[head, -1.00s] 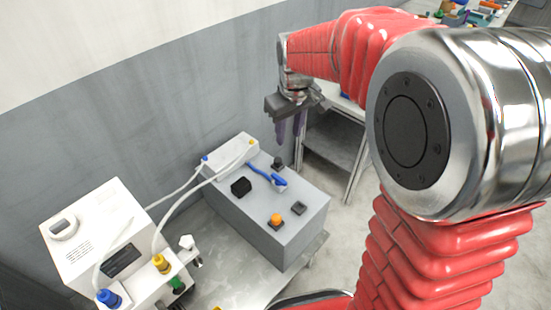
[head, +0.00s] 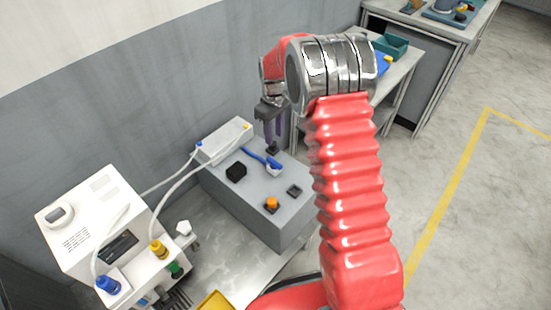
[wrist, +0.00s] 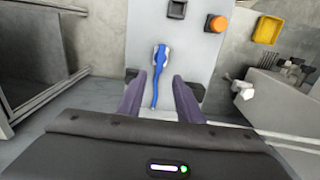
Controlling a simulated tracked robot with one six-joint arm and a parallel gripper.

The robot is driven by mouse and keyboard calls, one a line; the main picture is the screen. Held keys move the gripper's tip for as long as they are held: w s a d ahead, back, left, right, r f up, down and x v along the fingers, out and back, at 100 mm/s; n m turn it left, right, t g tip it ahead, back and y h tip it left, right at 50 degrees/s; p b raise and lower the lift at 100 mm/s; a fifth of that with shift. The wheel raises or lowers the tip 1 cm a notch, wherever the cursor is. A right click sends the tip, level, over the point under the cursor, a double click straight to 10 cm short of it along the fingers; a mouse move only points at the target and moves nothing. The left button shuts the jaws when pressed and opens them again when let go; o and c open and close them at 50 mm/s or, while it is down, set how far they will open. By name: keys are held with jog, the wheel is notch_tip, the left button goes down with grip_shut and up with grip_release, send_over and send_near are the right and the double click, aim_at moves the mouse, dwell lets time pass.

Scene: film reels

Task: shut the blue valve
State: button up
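The blue valve (head: 262,158) is a blue lever with a pale hub, on top of a grey box (head: 255,205). In the wrist view the blue lever (wrist: 157,75) points along the box top toward my gripper. My gripper (head: 271,138) hangs with its purple fingers pointing down at the back right of the box, beyond the lever in the head view. In the wrist view my gripper (wrist: 158,82) is open and empty, with the lever showing between its fingers. The height gap between fingers and lever is hard to tell.
The box top also carries an orange button (head: 271,203), a black block (head: 236,171) and a grey switch (head: 294,190). Pale hoses run from the white unit (head: 223,141) to a white machine (head: 90,220) at left. The wall is close behind; open floor lies right.

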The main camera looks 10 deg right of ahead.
aim_at(275, 161)
dwell(0.3)
notch_tip(275, 161, down, 14)
jog(key=shift+r, duration=0.1)
dwell(0.7)
jog(key=shift+c, duration=0.5)
grip_shut()
jog(key=shift+d, duration=0.25)
jog(key=shift+a, duration=0.1)
